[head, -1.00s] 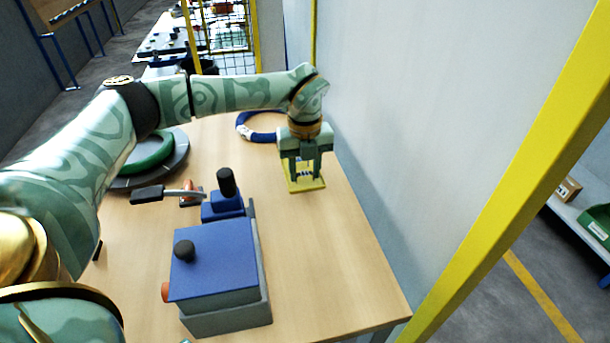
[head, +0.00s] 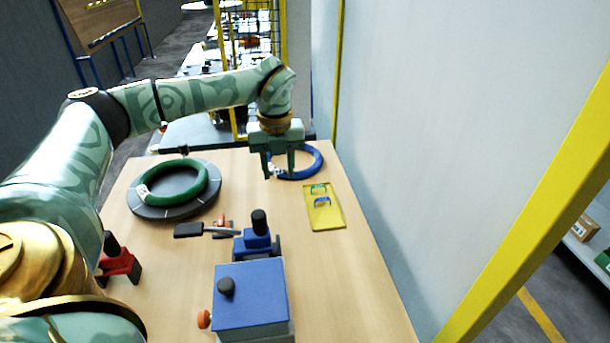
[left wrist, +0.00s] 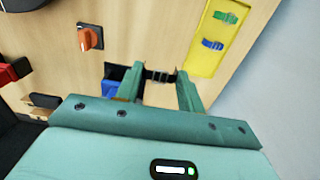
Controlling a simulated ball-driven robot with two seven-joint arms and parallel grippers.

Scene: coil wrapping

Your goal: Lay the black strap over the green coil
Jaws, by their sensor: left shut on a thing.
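My left gripper (head: 279,176) is above the far part of the table, in front of the blue coil. In the left wrist view its fingers (left wrist: 160,80) are shut on the black strap (left wrist: 160,76), which spans the gap between the fingertips. The strap cannot be made out in the head view. The green coil (head: 150,196) lies on a dark round turntable (head: 178,211) at the left, well apart from the gripper. My right gripper is not in view.
A yellow tray (head: 325,220) holds a green strap (head: 319,188) and a blue strap (head: 322,201). The blue coil (head: 313,168) lies at the back. A blue-topped box (head: 255,295), a blue clamp (head: 258,240) and a red clamp (head: 118,262) stand nearer. A wall borders the table's right side.

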